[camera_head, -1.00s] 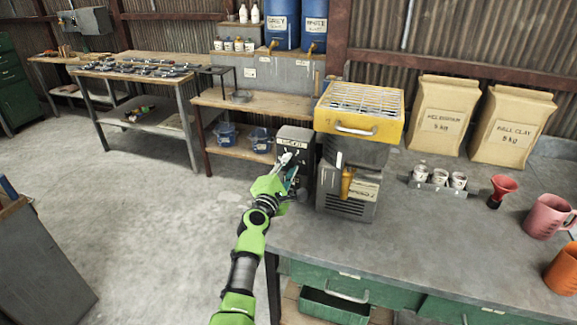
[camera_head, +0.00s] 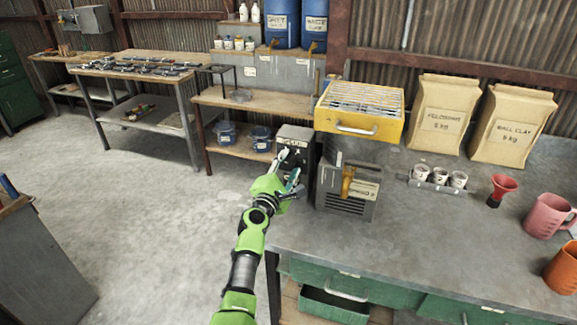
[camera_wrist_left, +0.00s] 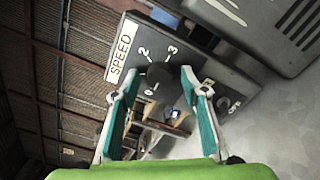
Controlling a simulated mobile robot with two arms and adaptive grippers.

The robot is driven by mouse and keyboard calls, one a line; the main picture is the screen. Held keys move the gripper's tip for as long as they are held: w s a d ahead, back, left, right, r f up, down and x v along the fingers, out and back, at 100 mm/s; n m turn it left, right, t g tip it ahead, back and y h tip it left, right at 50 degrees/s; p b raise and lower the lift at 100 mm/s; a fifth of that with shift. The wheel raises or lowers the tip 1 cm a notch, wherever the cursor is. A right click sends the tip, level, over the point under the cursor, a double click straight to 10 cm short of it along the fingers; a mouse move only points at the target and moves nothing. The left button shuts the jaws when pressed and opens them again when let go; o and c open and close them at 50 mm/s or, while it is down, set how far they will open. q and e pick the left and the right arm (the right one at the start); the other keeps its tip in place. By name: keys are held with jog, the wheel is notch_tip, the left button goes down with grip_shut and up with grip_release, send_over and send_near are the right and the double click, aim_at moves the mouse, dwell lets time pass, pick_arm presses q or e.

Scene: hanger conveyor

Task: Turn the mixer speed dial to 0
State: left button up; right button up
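The speed dial is a dark round knob (camera_wrist_left: 159,76) on the face of a dark control box (camera_head: 296,136) with a white SPEED label (camera_wrist_left: 121,50). The digits 2 and 3 show beside it in the left wrist view. Which digit the knob points at is unclear. My left gripper (camera_head: 291,172) is at the front of the box. In the left wrist view, its teal fingers (camera_wrist_left: 160,82) are apart, with the knob between their tips. I cannot tell whether they touch it. My right gripper is in neither view.
The mixer (camera_head: 347,190), a grey machine with a brass-coloured paddle part, stands right of the box under a yellow grated tray (camera_head: 360,128). Clay bags (camera_head: 439,118), small cups (camera_head: 440,176) and mugs are farther right. Open floor lies to the left.

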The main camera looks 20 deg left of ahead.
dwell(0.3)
pick_arm(q)
jog(key=m+b, duration=0.1)
jog(key=m, duration=0.3)
jog(key=shift+f, duration=0.15)
jog(key=m, duration=0.7)
jog(key=shift+b, duration=0.3)
jog(key=m, duration=0.6)
jog(key=m+b, duration=0.1)
jog(key=m, duration=0.5)
jog(key=shift+m, duration=0.4)
jog(key=s+b, duration=0.2)
jog(key=s, duration=1.2)
jog(key=s+d+f+g, duration=0.1)
jog(key=s+f+g, duration=0.1)
jog(key=f, duration=0.6)
jog(key=s+d+f+m+g, duration=0.1)
jog(key=s+f, duration=0.3)
jog(key=f, duration=0.5)
jog(key=s+f+g+b, duration=0.1)
jog(key=s+f+g, duration=0.3)
jog(key=f, duration=0.5)
jog(key=shift+d+f+h, duration=0.25)
jog(key=shift+d+h, duration=0.15)
jog(key=shift+s, duration=0.1)
